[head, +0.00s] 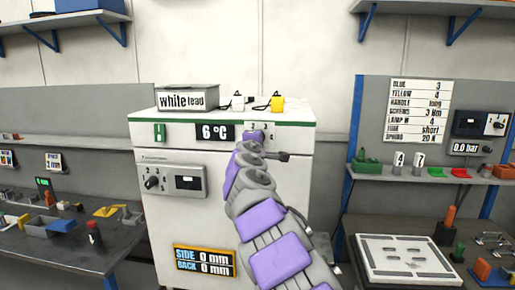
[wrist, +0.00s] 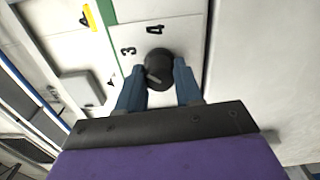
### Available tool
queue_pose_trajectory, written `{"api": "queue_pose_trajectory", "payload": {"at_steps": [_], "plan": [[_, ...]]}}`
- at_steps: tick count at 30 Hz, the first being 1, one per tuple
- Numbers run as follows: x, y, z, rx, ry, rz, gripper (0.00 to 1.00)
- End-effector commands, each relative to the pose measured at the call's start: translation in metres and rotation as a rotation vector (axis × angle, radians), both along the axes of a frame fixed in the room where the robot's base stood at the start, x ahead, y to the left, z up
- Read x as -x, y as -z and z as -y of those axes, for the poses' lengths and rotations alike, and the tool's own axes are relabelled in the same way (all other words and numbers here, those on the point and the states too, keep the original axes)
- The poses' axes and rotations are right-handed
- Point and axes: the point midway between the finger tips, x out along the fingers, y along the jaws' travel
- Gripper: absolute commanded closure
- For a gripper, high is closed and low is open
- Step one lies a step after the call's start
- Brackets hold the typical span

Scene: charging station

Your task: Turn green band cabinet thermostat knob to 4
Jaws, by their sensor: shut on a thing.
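The white cabinet (head: 225,225) with a green band (head: 290,123) along its top edge stands in the middle of the head view. Its display (head: 215,132) reads 6 °C. The black round thermostat knob (wrist: 159,66) shows in the wrist view, with a printed 3 (wrist: 128,50) and 4 (wrist: 155,30) beside it. My gripper (wrist: 158,68) has its two blue fingers on either side of the knob, shut on it. A pale line marks the knob's face; which number it points to I cannot tell. In the head view my arm hides the knob.
A box labelled white lead (head: 187,98) and two small tagged items, one yellow (head: 277,102), stand on the cabinet top. A lower dial panel (head: 170,181) is on its front. Cluttered benches flank it; a value chart (head: 418,111) hangs at right.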

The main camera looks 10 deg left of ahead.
Motion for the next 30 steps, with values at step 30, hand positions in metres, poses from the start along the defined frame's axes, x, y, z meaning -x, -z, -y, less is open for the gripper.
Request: {"api": "queue_pose_trajectory", "payload": {"at_steps": [30], "plan": [[-0.0024,0.0095,-0.0021,-0.808,0.003,0.014,0.95]]}}
